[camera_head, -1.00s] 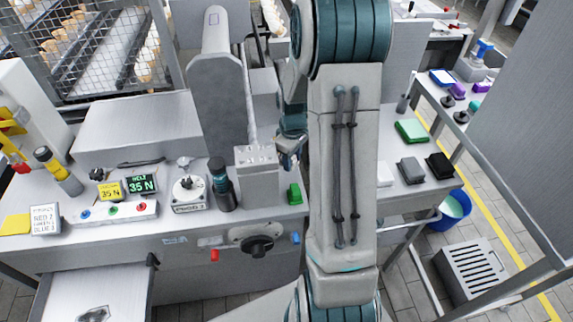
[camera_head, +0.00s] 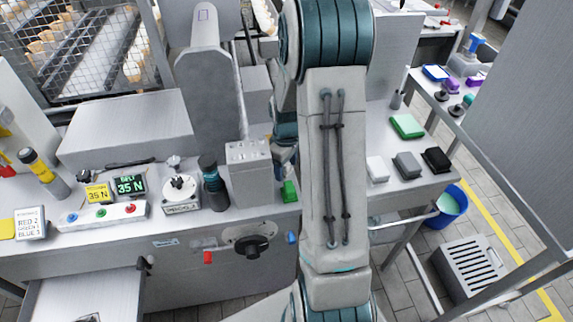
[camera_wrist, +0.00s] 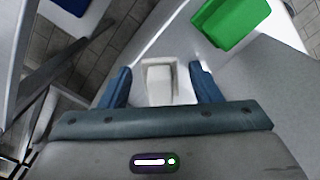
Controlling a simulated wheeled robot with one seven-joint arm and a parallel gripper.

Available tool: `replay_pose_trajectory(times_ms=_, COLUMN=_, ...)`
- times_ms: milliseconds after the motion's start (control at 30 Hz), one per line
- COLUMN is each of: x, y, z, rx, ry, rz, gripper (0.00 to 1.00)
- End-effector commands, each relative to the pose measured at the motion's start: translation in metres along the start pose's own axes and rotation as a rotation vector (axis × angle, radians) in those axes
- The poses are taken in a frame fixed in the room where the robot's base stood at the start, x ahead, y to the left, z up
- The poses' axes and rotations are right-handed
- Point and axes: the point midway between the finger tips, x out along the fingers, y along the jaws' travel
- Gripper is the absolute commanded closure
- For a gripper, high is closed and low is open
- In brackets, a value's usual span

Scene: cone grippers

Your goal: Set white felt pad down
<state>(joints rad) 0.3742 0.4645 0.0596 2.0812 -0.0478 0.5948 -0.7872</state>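A white block-like thing (camera_wrist: 159,80) shows between the two blue fingers of my gripper (camera_wrist: 160,80) in the wrist view. It could be the white felt pad. The fingers are apart with it between them. I cannot tell whether both touch it or whether it rests on the surface below. In the head view my gripper (camera_head: 284,153) is mostly hidden by my arm and a grey box.
A green block (camera_head: 290,191) sits near the counter's front edge, right of the grey box (camera_head: 248,175). A blue bucket (camera_head: 450,207) and a grey crate (camera_head: 470,268) stand on the floor.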

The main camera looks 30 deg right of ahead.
Motion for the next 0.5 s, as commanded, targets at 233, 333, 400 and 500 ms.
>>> replay_pose_trajectory(times_ms=233, x=-0.002, y=0.0, z=0.0, rx=-0.001, ry=0.0, rz=0.0, gripper=0.43)
replay_pose_trajectory(times_ms=333, x=-0.009, y=0.0, z=-0.001, rx=-0.001, ry=0.001, rz=0.002, gripper=0.43)
replay_pose_trajectory(times_ms=400, x=-0.019, y=0.001, z=-0.001, rx=-0.001, ry=0.003, rz=0.004, gripper=0.43)
replay_pose_trajectory(times_ms=500, x=-0.039, y=0.0, z=0.0, rx=-0.001, ry=0.003, rz=0.004, gripper=0.43)
